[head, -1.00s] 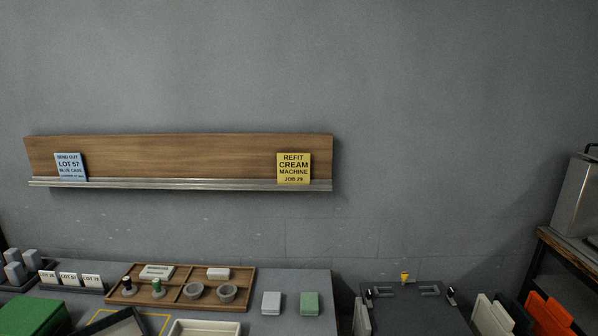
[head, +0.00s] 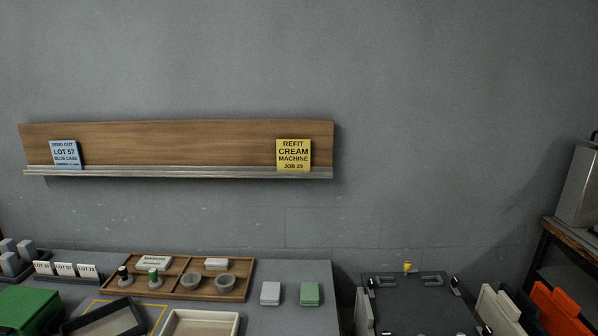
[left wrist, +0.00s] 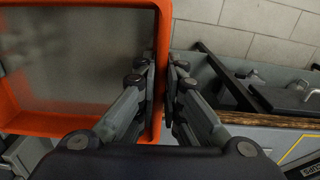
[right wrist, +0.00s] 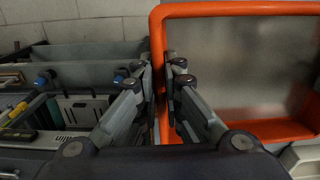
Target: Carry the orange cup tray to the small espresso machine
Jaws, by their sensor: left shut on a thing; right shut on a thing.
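The orange cup tray shows in the left wrist view (left wrist: 80,3) and the right wrist view (right wrist: 235,9), with a raised orange rim and a greyish floor. No cups show in its visible part. My left gripper (left wrist: 161,72) is shut on one rim wall. My right gripper (right wrist: 167,70) is shut on another rim wall. The tray and both grippers are out of the head view. A grey metal machine (head: 582,185) stands partly cut off at the right edge of the head view; I cannot tell whether it is the small espresso machine.
A grey bench (head: 285,265) holds a wooden parts tray (head: 242,287), a cream tray (head: 235,318), a dark tray (head: 72,327) and a green box (head: 30,308). A dark cart top (head: 405,310) and upright panels, one orange (head: 556,305), stand at the right. A wooden shelf (head: 180,143) hangs above.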

